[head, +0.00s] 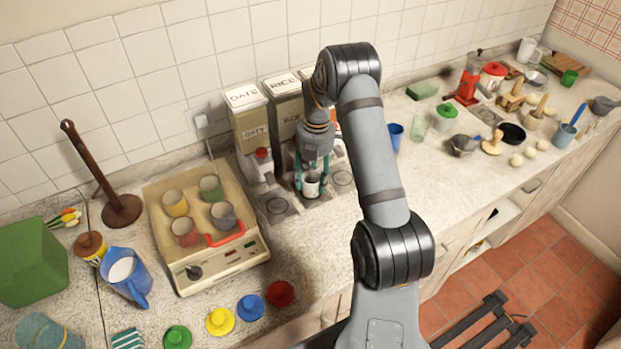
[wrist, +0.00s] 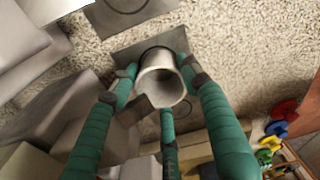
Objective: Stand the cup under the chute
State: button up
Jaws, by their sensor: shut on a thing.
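A pale grey-white cup (head: 311,185) is between the teal fingers of my gripper (head: 313,178), in front of the RICE dispenser (head: 284,112). In the wrist view the cup (wrist: 164,88) shows its open mouth, and my gripper (wrist: 158,80) is shut around its sides. The cup looks upright, over or on a dark ringed plate (wrist: 125,54). I cannot tell whether its base touches the plate. The chute above the cup is hidden by my gripper and arm.
The OATS dispenser (head: 247,120) stands to the left, with another ringed plate (head: 277,206) before it. A further plate (head: 342,178) lies to the right. A beige machine (head: 222,262) holding several mugs is at left.

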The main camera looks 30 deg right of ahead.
jog(key=shift+f, duration=0.25)
jog(key=o, duration=1.2)
jog(key=shift+r, duration=0.1)
jog(key=r, duration=0.4)
jog(key=r+b, duration=0.1)
jog(key=r, duration=0.3)
jog(key=d+r, duration=0.1)
jog(key=r, duration=0.3)
jog(key=shift+w+r+b, duration=0.15)
jog(key=shift+w+b, duration=0.05)
jog(key=shift+b, duration=0.2)
